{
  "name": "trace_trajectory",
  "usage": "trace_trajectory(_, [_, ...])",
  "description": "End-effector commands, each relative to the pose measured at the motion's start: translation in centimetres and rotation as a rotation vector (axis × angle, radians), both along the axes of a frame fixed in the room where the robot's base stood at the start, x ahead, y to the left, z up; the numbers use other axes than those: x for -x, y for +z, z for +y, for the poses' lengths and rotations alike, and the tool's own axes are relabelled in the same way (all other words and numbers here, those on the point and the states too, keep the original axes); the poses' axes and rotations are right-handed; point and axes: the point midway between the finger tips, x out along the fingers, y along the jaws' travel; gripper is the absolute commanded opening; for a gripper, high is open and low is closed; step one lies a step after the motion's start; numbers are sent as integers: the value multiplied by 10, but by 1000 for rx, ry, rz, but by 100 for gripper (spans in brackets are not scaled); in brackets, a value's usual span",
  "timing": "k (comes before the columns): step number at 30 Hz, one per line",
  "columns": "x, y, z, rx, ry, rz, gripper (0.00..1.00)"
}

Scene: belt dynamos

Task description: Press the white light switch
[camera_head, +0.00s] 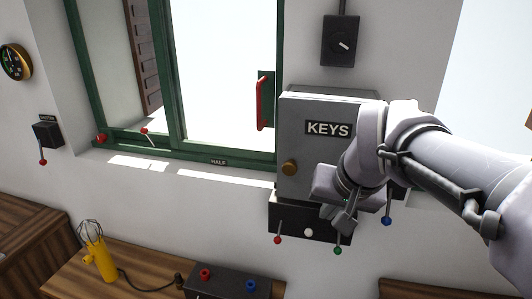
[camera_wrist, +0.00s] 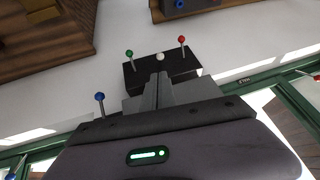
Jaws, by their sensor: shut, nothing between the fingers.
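A white round knob (camera_head: 308,232) sits on the front of a black switch box (camera_head: 290,225) below the grey KEYS cabinet. It also shows in the wrist view (camera_wrist: 160,56), just beyond my fingertips. A red-tipped lever (camera_head: 277,240) is left of it, a green-tipped lever (camera_head: 337,250) and a blue-tipped lever (camera_head: 387,221) to its right. My gripper (camera_head: 345,222) is shut and empty in front of the box, right of the white knob. In the wrist view my fingertips (camera_wrist: 160,76) point toward the knob; I cannot tell if they touch the box.
The KEYS cabinet (camera_head: 312,165) with a brass knob stands close by my wrist. A black box with a pale rotary switch (camera_head: 341,42) hangs above it. A green-framed window (camera_head: 170,80) is left. Below, a wooden desk (camera_head: 140,265) holds a yellow lamp (camera_head: 101,262).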

Motion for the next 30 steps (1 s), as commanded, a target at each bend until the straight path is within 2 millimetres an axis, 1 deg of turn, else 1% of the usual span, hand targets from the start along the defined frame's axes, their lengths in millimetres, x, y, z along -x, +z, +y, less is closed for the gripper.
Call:
trace_trajectory(5, [-12, -26, 1, 0, 2, 4, 0])
trace_trajectory(12, [-39, -72, 3, -1, 1, 4, 0])
trace_trajectory(18, [-59, -104, 5, 0, 1, 3, 0])
trace_trajectory(23, [-67, -117, 5, -1, -1, 2, 0])
trace_trajectory(30, [-70, -119, 5, -1, -1, 1, 0])
